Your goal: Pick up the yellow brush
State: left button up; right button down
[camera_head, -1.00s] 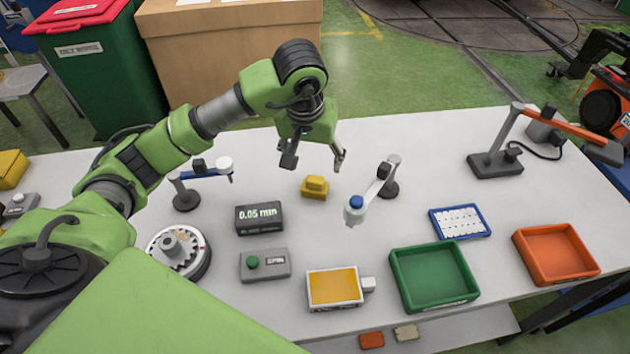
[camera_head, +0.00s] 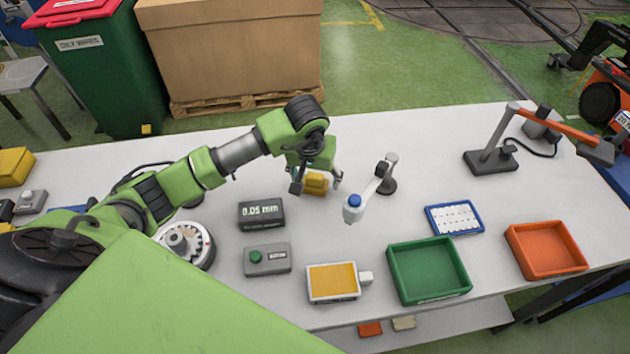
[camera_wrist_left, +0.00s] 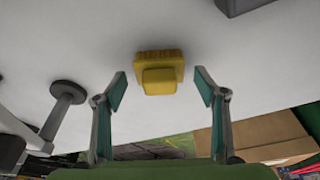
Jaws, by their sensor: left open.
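The yellow brush (camera_head: 316,184) lies on the white table (camera_head: 420,150), near its middle toward the back. My left gripper (camera_head: 317,186) hangs over it from behind, with its fingers on either side of the brush in the head view. In the left wrist view the brush (camera_wrist_left: 158,75) sits just beyond the open fingertips (camera_wrist_left: 159,90), roughly centred between them. The fingers do not appear to touch it. Part of the brush is hidden by the gripper in the head view. My right gripper is not in view.
A small jointed stand with a blue cap (camera_head: 353,201) stands just right of the brush. A 0.05 mm display (camera_head: 261,214) and a grey button box (camera_head: 267,259) are to the left front. Green (camera_head: 428,270) and orange trays (camera_head: 546,249) lie to the right.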

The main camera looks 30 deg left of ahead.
aim_at(315, 174)
pick_arm(q)
jog(key=c, duration=1.3)
jog(key=shift+r, duration=0.1)
jog(key=shift+r+b, duration=0.45)
jog(key=shift+b, duration=0.05)
notch_tip(315, 174, up, 2)
jog(key=shift+r+b, duration=0.1)
jog(key=shift+b, duration=0.6)
jog(key=s+d+r+b, duration=0.3)
jog(key=s+d+r, duration=0.2)
jog(key=s+r, duration=0.4)
jog(key=s, duration=0.4)
jog(key=shift+r, duration=0.4)
jog(key=shift+s, duration=0.1)
